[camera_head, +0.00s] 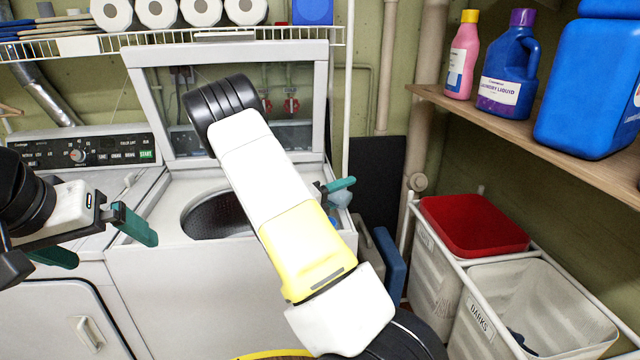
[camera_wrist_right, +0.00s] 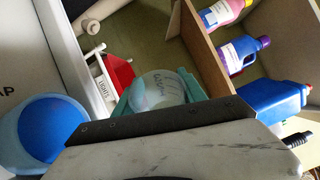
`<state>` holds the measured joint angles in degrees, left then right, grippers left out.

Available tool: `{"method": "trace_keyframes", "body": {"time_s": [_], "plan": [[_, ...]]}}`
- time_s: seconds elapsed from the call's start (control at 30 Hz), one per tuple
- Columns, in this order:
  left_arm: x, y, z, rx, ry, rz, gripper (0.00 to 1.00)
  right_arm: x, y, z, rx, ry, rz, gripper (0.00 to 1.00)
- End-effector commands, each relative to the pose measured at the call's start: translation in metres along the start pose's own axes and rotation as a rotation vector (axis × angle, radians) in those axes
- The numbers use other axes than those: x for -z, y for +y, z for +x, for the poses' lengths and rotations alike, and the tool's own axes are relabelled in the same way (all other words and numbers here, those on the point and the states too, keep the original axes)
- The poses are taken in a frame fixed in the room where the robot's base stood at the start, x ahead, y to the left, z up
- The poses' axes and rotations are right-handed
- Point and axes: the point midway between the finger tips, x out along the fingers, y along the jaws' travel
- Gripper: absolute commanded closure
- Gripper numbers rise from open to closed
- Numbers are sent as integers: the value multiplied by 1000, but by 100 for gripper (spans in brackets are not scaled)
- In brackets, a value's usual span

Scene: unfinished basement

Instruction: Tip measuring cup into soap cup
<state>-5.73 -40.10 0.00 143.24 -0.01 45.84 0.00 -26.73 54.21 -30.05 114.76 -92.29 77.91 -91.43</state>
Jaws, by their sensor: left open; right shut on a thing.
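A translucent measuring cup (camera_wrist_right: 158,88) with markings is held between the teal fingers of my right gripper (camera_wrist_right: 157,96). In the head view my right arm hides most of this gripper; a teal finger and a pale bit of the measuring cup (camera_head: 342,197) show beyond it. A round blue cup, apparently the soap cup (camera_wrist_right: 30,140), stands apart from the measuring cup at the lower left of the wrist view. A bit of blue at the washer's right edge in the head view may be it. My left gripper (camera_head: 97,240) is open and empty in front of the machines.
The white washer (camera_head: 170,280) has its lid up and drum open. A wooden shelf (camera_head: 560,130) with detergent bottles juts out at right. Below it stand laundry bins, one with a red top (camera_head: 475,225) and one labelled DARKS (camera_head: 540,290). A wire shelf (camera_head: 90,42) runs above.

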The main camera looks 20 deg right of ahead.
Motion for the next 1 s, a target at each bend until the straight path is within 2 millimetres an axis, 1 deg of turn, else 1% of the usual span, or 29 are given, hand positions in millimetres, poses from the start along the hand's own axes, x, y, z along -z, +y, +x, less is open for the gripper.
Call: {"method": "trace_keyframes", "body": {"time_s": [0.1, 0.2, 0.23, 0.4, 0.7, 1.0], "plan": [[0, 0, 0, 0, 0, 0, 0, 7, 7, 2, -91, 40, 214, 95], [0, 0, 0, 0, 0, 0, 0, 11, 15, 2, -161, 70, 385, 95], [0, 0, 0, 0, 0, 0, 0, 11, 14, 2, -177, 76, 424, 95], [0, 0, 0, 0, 0, 0, 0, 14, -4, 6, -242, 101, 581, 95], [0, 0, 0, 0, 0, 0, 0, 40, -14, 19, -316, 132, 758, 95], [0, 0, 0, 0, 0, 0, 0, 68, -14, 31, -395, 166, 946, 95]]}}
